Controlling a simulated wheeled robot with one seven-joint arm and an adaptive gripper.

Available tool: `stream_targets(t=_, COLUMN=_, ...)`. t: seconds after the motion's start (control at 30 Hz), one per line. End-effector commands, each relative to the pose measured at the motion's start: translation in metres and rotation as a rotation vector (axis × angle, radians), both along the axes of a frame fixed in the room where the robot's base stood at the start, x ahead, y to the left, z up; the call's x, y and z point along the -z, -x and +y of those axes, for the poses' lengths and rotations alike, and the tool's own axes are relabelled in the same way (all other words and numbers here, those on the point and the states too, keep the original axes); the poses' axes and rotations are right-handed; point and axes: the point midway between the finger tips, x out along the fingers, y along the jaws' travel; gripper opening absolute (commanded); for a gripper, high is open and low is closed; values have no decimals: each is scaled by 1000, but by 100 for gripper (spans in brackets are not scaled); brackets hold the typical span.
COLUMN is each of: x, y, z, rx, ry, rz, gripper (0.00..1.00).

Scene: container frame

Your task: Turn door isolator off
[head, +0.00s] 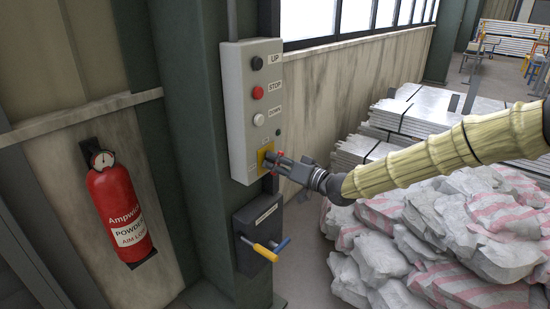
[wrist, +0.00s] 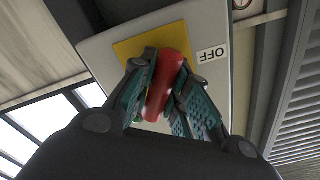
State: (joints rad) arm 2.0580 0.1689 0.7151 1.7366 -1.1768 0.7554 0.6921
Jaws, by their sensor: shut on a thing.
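The door isolator is a red rotary handle on a yellow plate (head: 264,158), low on the grey control box (head: 236,130) on the green column. In the wrist view the red handle (wrist: 168,80) stands in front of the yellow plate (wrist: 130,45), tilted a little from the picture's vertical. An OFF label (wrist: 211,54) is to its right. My gripper (wrist: 163,88) is shut on the red handle, one finger on each side. In the head view my gripper (head: 272,158) reaches the handle from the right and hides most of it.
Black, red and white buttons marked UP, STOP and DOWN (head: 258,91) sit above the isolator. A dark box with yellow and blue handles (head: 262,247) is below. A red fire extinguisher (head: 121,208) hangs at left. Grey sacks (head: 440,235) are piled at right beneath my arm.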

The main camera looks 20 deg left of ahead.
Motion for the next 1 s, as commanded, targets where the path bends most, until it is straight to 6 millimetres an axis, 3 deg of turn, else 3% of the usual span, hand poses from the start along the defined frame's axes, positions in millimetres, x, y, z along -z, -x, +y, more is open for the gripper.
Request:
stream_targets(t=0.6, x=-1, y=0, z=-1, rx=1, ry=-199, rz=548, gripper=0)
stream_targets(t=1.0, x=0, y=0, z=-1, rx=1, ry=-296, rz=817, gripper=0)
